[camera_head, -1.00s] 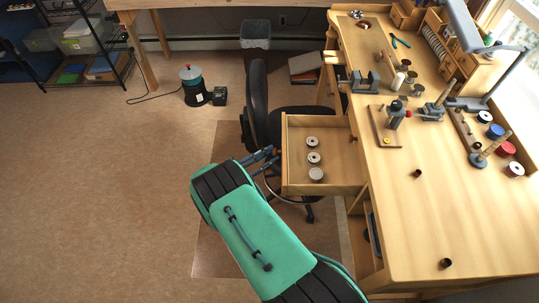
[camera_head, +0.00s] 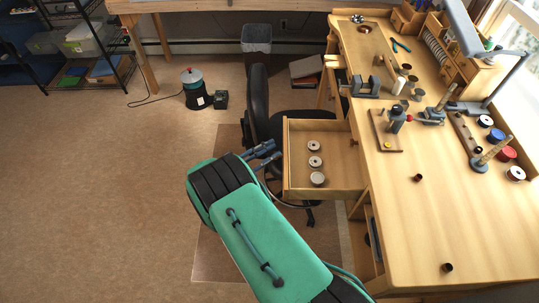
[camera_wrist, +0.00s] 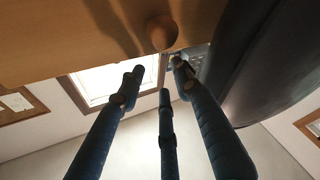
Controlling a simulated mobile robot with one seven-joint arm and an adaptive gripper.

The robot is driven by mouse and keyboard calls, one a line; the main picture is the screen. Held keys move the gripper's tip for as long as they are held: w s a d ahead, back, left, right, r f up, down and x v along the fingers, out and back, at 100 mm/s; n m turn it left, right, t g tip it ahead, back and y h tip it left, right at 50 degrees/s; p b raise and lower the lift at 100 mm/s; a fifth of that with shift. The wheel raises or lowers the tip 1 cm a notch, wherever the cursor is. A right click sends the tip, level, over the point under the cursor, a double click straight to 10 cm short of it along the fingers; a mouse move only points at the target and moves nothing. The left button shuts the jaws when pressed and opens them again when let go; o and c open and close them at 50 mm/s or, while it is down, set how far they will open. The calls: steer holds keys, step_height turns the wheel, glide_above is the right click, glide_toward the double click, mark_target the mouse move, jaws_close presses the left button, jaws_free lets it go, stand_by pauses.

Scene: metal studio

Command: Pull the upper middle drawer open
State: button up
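The wooden drawer (camera_head: 328,186) stands pulled out from the left side of the workbench in the head view, with three round spools in a row inside it. My gripper (camera_head: 271,151) is just left of its front panel. In the wrist view the drawer's wooden front (camera_wrist: 70,35) fills the top, with a round wooden knob (camera_wrist: 162,33). My gripper's fingers (camera_wrist: 156,72) are spread apart and empty, with their tips just short of the knob. The knob is hidden in the head view.
A black office chair (camera_head: 258,100) stands right behind the drawer and my gripper; its dark back (camera_wrist: 270,50) fills the right of the wrist view. The workbench top (camera_head: 450,210) carries tools and spools. The floor (camera_head: 90,180) at left is clear.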

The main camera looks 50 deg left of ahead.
steer(key=shift+r, duration=2.05)
